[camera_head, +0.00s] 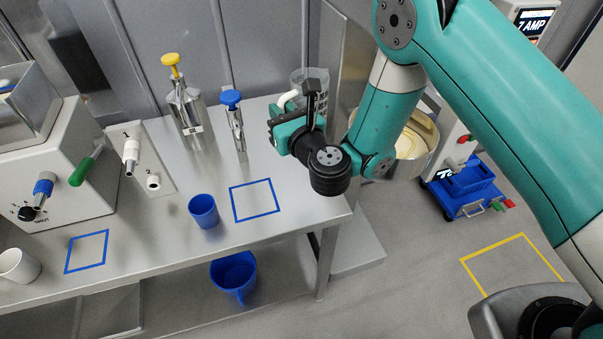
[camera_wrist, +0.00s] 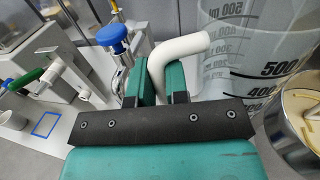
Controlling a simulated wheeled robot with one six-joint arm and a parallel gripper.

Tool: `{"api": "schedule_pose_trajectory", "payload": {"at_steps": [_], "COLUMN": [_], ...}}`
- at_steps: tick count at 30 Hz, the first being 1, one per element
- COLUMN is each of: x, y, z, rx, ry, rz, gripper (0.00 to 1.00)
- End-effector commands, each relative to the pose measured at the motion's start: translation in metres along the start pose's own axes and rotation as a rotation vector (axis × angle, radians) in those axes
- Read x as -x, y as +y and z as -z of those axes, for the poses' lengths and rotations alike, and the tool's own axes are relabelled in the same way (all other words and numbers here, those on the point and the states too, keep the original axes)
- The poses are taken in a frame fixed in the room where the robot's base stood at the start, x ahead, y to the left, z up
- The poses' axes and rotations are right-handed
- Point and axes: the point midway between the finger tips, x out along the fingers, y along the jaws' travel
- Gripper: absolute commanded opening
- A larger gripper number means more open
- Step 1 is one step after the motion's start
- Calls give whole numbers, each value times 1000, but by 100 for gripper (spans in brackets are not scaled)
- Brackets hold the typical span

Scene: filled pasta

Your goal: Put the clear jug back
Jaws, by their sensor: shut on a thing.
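The clear jug (camera_wrist: 255,55) has dark measuring marks and a white handle (camera_wrist: 180,55). In the wrist view my gripper (camera_wrist: 163,88) is shut on the white handle, with the jug body to the right of the fingers. In the head view the jug (camera_head: 311,78) shows behind my gripper (camera_head: 290,112), at the back right of the steel table. My gripper and wrist hide its lower part, so I cannot tell whether its base touches the table.
A yellow-topped dispenser (camera_head: 187,105) and a blue-topped one (camera_head: 235,120) stand left of the jug. A blue cup (camera_head: 204,211) stands beside an empty blue square outline (camera_head: 254,200) on the table (camera_head: 150,230). A round metal vessel (camera_head: 415,145) is to the right.

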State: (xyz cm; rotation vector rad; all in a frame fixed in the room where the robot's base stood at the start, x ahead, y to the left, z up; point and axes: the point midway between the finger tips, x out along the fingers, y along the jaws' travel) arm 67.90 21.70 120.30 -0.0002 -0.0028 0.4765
Motion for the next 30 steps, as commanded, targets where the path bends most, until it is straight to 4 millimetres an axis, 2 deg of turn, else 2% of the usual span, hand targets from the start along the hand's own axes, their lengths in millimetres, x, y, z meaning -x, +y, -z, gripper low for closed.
{"api": "schedule_pose_trajectory", "payload": {"at_steps": [21, 28, 30], "x": [0, 0, 0], "y": [0, 0, 0], "z": [143, 166, 178], "rx": [0, 0, 1], "ry": [0, 0, 0], "rz": [0, 0, 0], "gripper": [0, 0, 0]}}
